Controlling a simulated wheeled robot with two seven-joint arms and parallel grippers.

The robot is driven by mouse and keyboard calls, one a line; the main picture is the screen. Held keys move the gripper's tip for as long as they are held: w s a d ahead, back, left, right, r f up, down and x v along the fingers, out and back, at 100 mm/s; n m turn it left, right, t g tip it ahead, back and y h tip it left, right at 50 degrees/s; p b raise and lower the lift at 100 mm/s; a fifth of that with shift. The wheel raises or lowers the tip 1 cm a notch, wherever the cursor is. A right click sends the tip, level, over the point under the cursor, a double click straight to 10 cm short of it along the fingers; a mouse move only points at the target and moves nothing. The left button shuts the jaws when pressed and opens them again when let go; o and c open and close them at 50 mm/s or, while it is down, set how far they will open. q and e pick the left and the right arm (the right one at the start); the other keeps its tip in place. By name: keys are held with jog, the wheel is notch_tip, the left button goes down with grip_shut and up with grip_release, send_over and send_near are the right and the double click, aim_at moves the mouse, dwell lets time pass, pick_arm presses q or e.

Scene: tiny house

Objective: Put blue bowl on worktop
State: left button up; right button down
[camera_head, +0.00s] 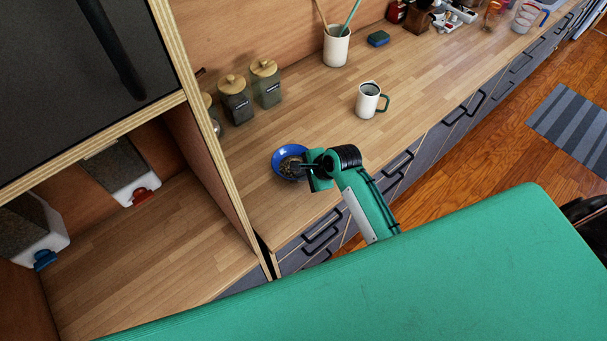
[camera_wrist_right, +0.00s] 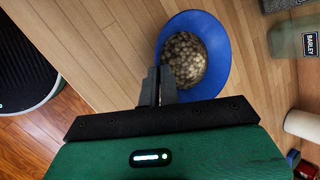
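The blue bowl (camera_head: 281,163) is at the worktop (camera_head: 330,100), near its left end by the tall cabinet side. It holds small brown round pieces and also shows in the right wrist view (camera_wrist_right: 219,50). My right gripper (camera_head: 304,167) reaches it from the right. In the right wrist view the two dark fingers (camera_wrist_right: 159,86) are close together, one on each side of the bowl's near rim, pinching it. The bowl looks about level; I cannot tell whether its base touches the worktop. My left gripper is not in view.
A white mug (camera_head: 368,101) with a green handle stands right of the bowl. Lidded jars (camera_head: 236,102) stand behind it, and a utensil cup (camera_head: 336,48) stands farther back. The cabinet side panel (camera_head: 208,150) rises to the left. Worktop between bowl and mug is clear.

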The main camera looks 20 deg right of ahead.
jog(key=shift+f, duration=0.45)
jog(key=c, duration=1.6)
grip_release()
jog(key=shift+c, duration=0.2)
jog(key=shift+s+d+r+b, duration=0.25)
jog(key=shift+s+r+b, duration=0.1)
jog(key=shift+r, duration=0.15)
jog(key=b+v, duration=0.3)
jog(key=v, duration=0.7)
jog(key=shift+r, duration=0.35)
jog(key=shift+s, duration=0.2)
